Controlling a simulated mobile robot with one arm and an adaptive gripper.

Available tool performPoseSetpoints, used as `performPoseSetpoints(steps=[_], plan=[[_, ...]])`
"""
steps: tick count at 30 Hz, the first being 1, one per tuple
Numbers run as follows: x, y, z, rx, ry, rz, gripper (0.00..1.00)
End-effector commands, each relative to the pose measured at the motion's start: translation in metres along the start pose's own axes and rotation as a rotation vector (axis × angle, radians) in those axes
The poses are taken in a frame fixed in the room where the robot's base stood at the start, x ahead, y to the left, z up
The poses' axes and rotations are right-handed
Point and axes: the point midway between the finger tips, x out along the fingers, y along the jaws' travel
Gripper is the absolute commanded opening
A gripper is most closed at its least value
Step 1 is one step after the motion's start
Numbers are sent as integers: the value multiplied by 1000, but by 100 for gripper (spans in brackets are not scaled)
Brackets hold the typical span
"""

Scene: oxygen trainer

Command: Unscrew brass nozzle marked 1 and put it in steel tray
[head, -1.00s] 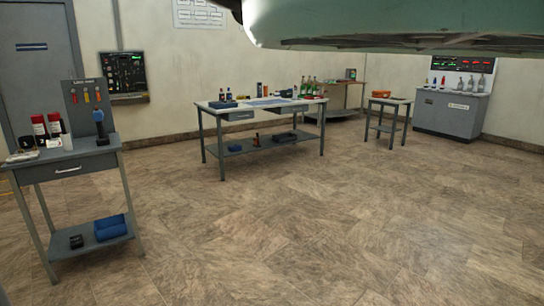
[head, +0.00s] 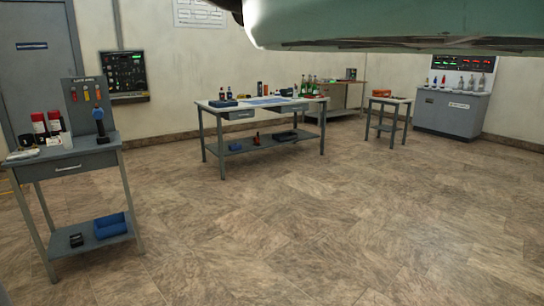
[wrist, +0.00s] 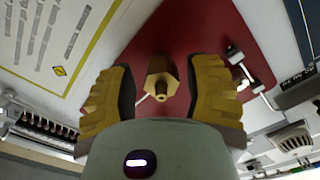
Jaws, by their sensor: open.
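In the wrist view, a brass nozzle (wrist: 157,78) with a hexagonal body and a short round tip stands out from a dark red panel (wrist: 190,30). My gripper (wrist: 158,92) is open. Its two yellow ribbed fingers stand one on each side of the nozzle, with a gap on both sides. No number can be read on the nozzle. I cannot make out the steel tray in either view.
The head view shows a grey side table (head: 75,155), a workbench (head: 265,145) and a grey cabinet (head: 450,112) across open floor (head: 290,220).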

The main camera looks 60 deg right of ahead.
Motion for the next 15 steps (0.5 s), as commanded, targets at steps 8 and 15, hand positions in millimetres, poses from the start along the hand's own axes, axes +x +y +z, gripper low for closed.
performPoseSetpoints(steps=[8,15], plan=[[-12,0,0,1,2,-3,50],[-34,0,0,1,2,-3,50]])
